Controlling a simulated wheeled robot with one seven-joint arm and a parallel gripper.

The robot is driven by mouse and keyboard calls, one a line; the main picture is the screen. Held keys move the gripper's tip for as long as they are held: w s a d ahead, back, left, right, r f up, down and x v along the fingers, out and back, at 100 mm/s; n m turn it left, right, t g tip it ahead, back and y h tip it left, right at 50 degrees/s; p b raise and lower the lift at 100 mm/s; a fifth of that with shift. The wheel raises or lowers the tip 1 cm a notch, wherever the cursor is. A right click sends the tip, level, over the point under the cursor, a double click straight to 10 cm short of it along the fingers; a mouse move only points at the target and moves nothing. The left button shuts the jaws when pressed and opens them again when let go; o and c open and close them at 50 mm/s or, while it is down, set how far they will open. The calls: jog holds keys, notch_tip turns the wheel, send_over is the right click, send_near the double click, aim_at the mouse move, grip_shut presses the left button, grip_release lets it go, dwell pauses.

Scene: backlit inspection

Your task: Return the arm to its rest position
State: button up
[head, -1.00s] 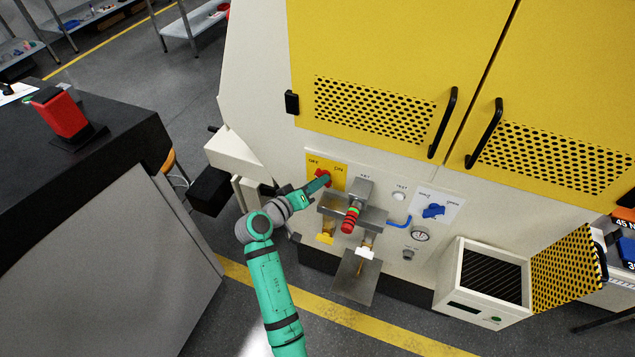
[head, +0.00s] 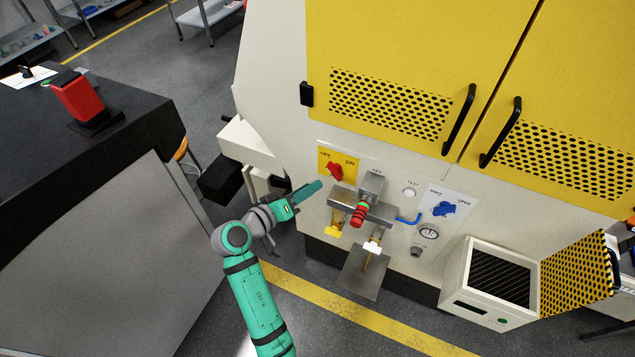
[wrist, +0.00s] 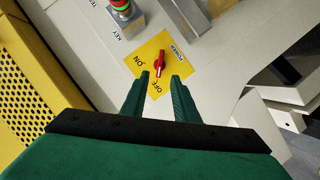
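My gripper (head: 319,187) is in front of the machine's control panel, just below and left of the red power switch (head: 335,172). In the wrist view my gripper (wrist: 161,77) shows two green fingers standing apart with nothing held between them. The red switch (wrist: 161,62) sits beyond the fingertips on a yellow plate marked POWER, ON and OFF. The fingers look clear of the switch. My arm reaches up from the bottom of the head view with a bent elbow.
The steel fixture with a red and green striped piece (head: 359,214) stands close right of my gripper. A blue valve knob (head: 444,209) is farther right. A dark-topped bench (head: 140,125) with a red device (head: 78,98) stands left. Open floor lies between bench and machine.

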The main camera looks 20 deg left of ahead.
jog(key=shift+s+a+r, duration=0.2)
jog(key=shift+s, duration=0.45)
jog(key=shift+f, duration=0.1)
jog(key=s+d+f+g+y, duration=0.1)
jog(key=s+d+f+y, duration=0.2)
jog(key=s+d+f, duration=0.35)
jog(key=s+d+f+g+y, duration=0.1)
jog(key=s+d+f+y, duration=0.25)
jog(key=s+f, duration=0.55)
jog(key=s+d+r+m+t+h, duration=0.1)
jog(key=s+d+r+m, duration=0.2)
jog(key=s+d+r, duration=0.2)
jog(key=s+d+r+m+t, duration=0.2)
jog(key=s+d+r, duration=0.4)
jog(key=s, duration=0.8)
jog(key=d+m, duration=0.1)
jog(key=d, duration=0.2)
jog(key=shift+r+h, duration=0.25)
jog(key=shift+h, duration=0.1)
